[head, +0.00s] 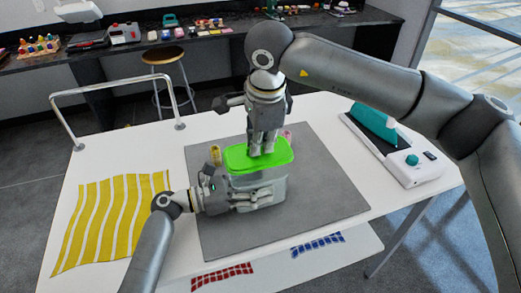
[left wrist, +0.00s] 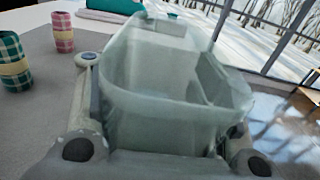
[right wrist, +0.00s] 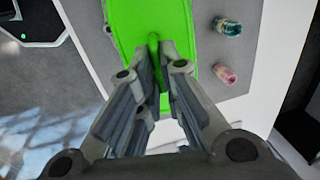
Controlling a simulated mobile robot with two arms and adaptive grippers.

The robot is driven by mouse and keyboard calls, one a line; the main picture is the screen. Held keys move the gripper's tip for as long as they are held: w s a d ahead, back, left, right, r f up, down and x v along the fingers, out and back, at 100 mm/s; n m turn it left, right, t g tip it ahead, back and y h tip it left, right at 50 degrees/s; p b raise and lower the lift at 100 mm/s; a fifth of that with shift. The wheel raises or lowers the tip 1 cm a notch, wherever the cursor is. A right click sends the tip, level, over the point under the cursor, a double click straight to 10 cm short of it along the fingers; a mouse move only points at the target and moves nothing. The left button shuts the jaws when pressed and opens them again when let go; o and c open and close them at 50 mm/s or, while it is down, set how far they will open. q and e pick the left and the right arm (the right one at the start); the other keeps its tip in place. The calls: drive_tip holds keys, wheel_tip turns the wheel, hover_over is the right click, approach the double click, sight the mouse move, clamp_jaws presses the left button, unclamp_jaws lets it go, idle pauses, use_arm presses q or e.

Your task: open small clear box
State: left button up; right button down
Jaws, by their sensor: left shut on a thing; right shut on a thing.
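The small clear box (head: 262,188) stands on the grey mat, and its pale see-through wall (left wrist: 160,125) fills the middle of the left wrist view. A bright green lid (head: 277,155) is over it in the head view; I cannot tell whether it touches the rim. My left gripper (head: 250,198) is shut on the box's near side. My right gripper (head: 262,148) points down and is shut on the lid's middle ridge, seen in the right wrist view on the green lid (right wrist: 123,28).
Plaid rolls stand beside the box, a pink one (left wrist: 62,32) and a green one (left wrist: 13,62). The grey mat (head: 325,195) is clear on the right. A white machine with a teal part (head: 375,125) is on the right, yellow striped cloth (head: 105,220) on the left.

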use_arm(q)
drive_tip(key=o, duration=1.5)
drive_tip(key=shift+a, duration=0.1)
